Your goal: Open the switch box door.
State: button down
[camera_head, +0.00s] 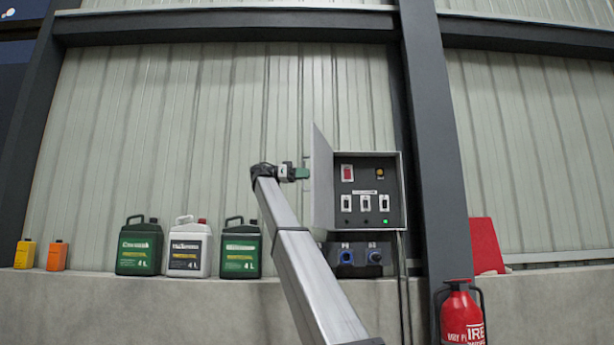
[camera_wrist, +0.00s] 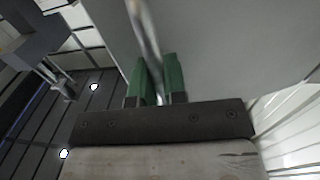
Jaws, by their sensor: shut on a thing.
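The grey switch box (camera_head: 402,200) hangs on the wall beside a dark post. Its door (camera_head: 323,190) stands swung out on the left side, and the inside is exposed. A panel with a red switch, several small switches and a green light shows there. My gripper (camera_head: 304,173) is at the outer side of the door. In the wrist view, its green fingers (camera_wrist: 159,78) are shut on a thin, shiny metal bar (camera_wrist: 148,35), which looks like the door handle. The grey door face (camera_wrist: 235,45) fills the space behind it. The ends of the bar are partly hidden.
Dark green canisters (camera_head: 140,248), a white canister (camera_head: 188,249) and small orange bottles (camera_head: 57,256) stand on the ledge at left. The post (camera_head: 437,140) and a red fire extinguisher (camera_head: 461,315) are at right.

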jog(key=c, duration=1.2)
grip_release()
jog(key=a, duration=0.7)
jog(key=shift+w+a, duration=0.25)
